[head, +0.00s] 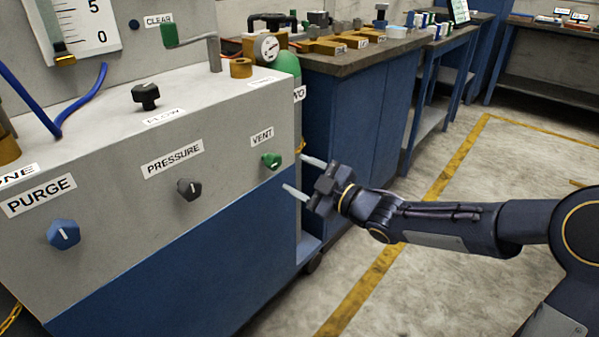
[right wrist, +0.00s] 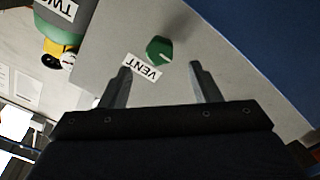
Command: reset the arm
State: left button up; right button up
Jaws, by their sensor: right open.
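No microscope shows in either view. My right gripper (head: 304,177) is open and empty, at the right end of a grey and blue control cabinet (head: 110,140). The gripper points at the green VENT knob (head: 271,160) on the cabinet's front. In the right wrist view, the green knob (right wrist: 159,51) lies just beyond the two parted fingertips (right wrist: 160,70), roughly between them, with no visible contact. The VENT label (right wrist: 142,67) shows upside down beside it. My left gripper is out of view.
The cabinet also carries a grey PRESSURE knob (head: 189,189), a blue PURGE knob (head: 63,234) and a black FLOW knob (head: 145,96). A green cylinder (head: 286,66) with a gauge stands behind its right end. A blue workbench (head: 350,110) is beyond. The floor (head: 470,280) at right is clear.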

jog(key=s+d+f+m+g+h, duration=0.2)
jog(key=s+d+f+m+h, duration=0.1)
jog(key=s+d+m+h, duration=1.05)
jog(key=s+d+f+m+g+y, duration=0.1)
jog(key=s+f+m+g+y, duration=0.15)
jog(key=s, duration=0.75)
jog(key=s+d+f+m+g+y, duration=0.1)
jog(key=s+f+m+g+y, duration=0.2)
jog(key=s, duration=0.7)
notch_tip(320, 180, up, 37)
jog(key=h+p, duration=0.1)
jog(key=p, duration=3.6)
jog(key=shift+f+p, duration=0.15)
jog(key=shift+p, duration=0.2)
jog(key=shift+a, duration=0.1)
